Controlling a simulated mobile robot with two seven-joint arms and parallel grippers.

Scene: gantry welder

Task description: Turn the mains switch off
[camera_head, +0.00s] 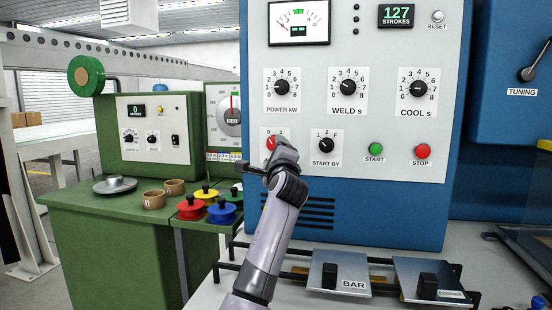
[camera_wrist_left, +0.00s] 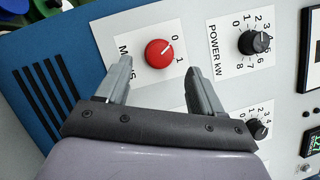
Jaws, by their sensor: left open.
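The mains switch is a red round knob (camera_wrist_left: 160,53) on a white plate marked 0 and 1 on the control panel. A white line on the knob points toward the 0 side, as far as I can tell. In the head view the knob (camera_head: 271,142) is partly hidden by my left gripper (camera_head: 264,160). In the left wrist view my left gripper (camera_wrist_left: 157,82) is open and empty. My right gripper is not in view.
The power dial (camera_head: 282,87) sits above the switch and the start-by dial (camera_head: 325,146) to its right. Start (camera_head: 376,149) and stop (camera_head: 422,151) buttons are further right. Below are the bar plate (camera_head: 340,270) and, left, a green bench (camera_head: 75,200) with coloured spools.

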